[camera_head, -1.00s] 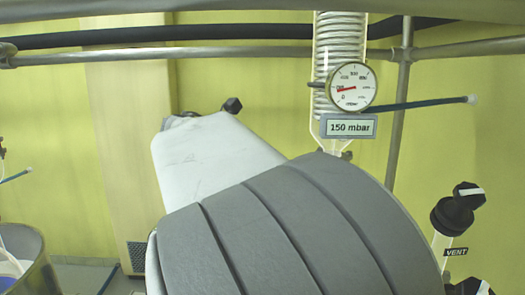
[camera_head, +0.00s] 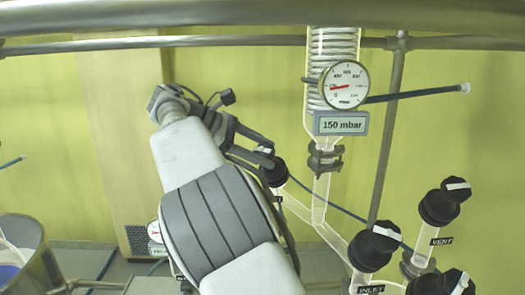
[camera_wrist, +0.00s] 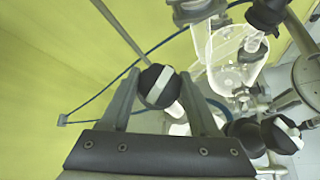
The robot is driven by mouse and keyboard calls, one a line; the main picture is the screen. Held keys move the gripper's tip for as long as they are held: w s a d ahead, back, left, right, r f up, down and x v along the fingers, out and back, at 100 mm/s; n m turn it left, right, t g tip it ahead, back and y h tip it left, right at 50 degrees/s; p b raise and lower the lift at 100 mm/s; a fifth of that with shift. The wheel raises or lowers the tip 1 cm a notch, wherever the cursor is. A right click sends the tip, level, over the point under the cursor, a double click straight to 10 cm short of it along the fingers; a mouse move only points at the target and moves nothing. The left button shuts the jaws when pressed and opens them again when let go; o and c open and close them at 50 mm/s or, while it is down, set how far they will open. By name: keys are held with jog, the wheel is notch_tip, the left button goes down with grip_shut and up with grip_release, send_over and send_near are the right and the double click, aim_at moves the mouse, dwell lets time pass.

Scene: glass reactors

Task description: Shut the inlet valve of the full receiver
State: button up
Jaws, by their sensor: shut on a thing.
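My gripper (camera_wrist: 160,84) has one finger on each side of a black valve knob (camera_wrist: 157,86) with a white stripe and is shut on it. In the head view this knob (camera_head: 276,174) sits on the left glass branch below the condenser, at the tip of my gripper (camera_head: 262,160). No label on it is readable. Another black knob (camera_head: 374,246) stands to its right above an INLET label (camera_head: 371,290). A clear glass vessel (camera_wrist: 228,58) shows in the wrist view; I cannot tell how full it is. The receivers are not clearly visible in the head view.
A VENT knob (camera_head: 444,203) and another black knob (camera_head: 452,285) stand at the right. A gauge (camera_head: 344,85) above a 150 mbar sign (camera_head: 341,123) hangs by the condenser coil (camera_head: 332,48). Metal frame bars (camera_head: 250,41) cross above. A steel vessel (camera_head: 40,275) is at lower left.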

jog(key=shift+m+g+y, duration=0.3)
jog(key=shift+m+g, duration=0.5)
jog(key=shift+m, duration=0.7)
jog(key=o, duration=1.4)
jog(key=shift+r, duration=0.1)
